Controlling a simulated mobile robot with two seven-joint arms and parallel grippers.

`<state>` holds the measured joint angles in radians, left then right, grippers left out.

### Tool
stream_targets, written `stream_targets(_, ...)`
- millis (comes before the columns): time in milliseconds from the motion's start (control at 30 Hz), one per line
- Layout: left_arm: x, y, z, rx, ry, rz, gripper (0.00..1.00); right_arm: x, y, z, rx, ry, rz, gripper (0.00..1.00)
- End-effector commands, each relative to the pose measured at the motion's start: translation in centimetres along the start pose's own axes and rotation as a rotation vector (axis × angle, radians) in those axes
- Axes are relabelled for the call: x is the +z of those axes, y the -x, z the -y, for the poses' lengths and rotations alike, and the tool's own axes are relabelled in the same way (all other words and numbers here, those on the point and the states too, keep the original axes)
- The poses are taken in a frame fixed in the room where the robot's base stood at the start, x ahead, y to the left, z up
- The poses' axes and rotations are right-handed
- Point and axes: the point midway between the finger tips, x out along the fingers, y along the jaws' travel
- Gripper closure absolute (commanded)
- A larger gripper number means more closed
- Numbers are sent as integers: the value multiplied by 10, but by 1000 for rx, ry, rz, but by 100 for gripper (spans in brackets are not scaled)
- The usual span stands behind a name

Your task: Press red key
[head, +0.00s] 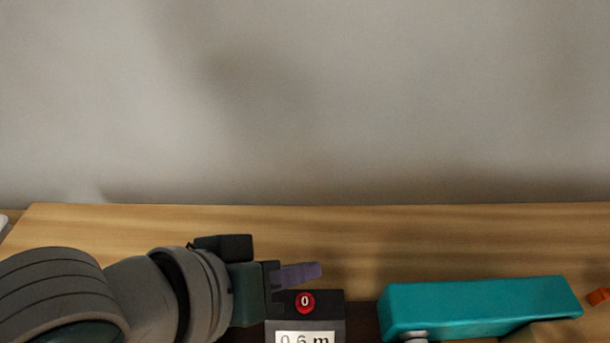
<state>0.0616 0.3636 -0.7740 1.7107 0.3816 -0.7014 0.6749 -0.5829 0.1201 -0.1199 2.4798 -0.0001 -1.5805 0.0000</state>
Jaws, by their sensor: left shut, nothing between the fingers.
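A red key (305,302) marked "0" sits on the top of a dark device (333,308) at the bottom middle of the head view. Below the key a white label (304,338) reads "0.6 m", cut off by the lower edge. My left gripper (318,271) reaches in from the left, its purple fingertips shut with nothing between them. The fingertips appear just above and behind the red key in the picture. I cannot tell how high they are over it, and no contact shows. My right gripper is out of view.
A teal box-like object (475,302) stands right of the device on the wooden table (420,235). A small orange thing (598,296) lies at the right edge. A plain grey wall rises behind the table. The table's back strip is clear.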

Motion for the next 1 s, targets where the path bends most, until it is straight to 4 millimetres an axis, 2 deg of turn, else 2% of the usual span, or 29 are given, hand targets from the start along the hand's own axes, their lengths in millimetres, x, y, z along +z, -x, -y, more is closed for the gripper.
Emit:
stream_targets(33, 7, -10, 7, 0, -2, -1, 100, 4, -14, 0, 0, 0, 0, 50)
stream_targets(300, 24, -33, 25, -1, -1, -1, 100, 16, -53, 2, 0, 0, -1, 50)
stream_targets(533, 33, -46, 33, 0, -1, 0, 100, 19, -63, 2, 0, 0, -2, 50)
stream_targets(1000, 34, -46, 34, 0, 0, 0, 100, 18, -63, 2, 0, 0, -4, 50)
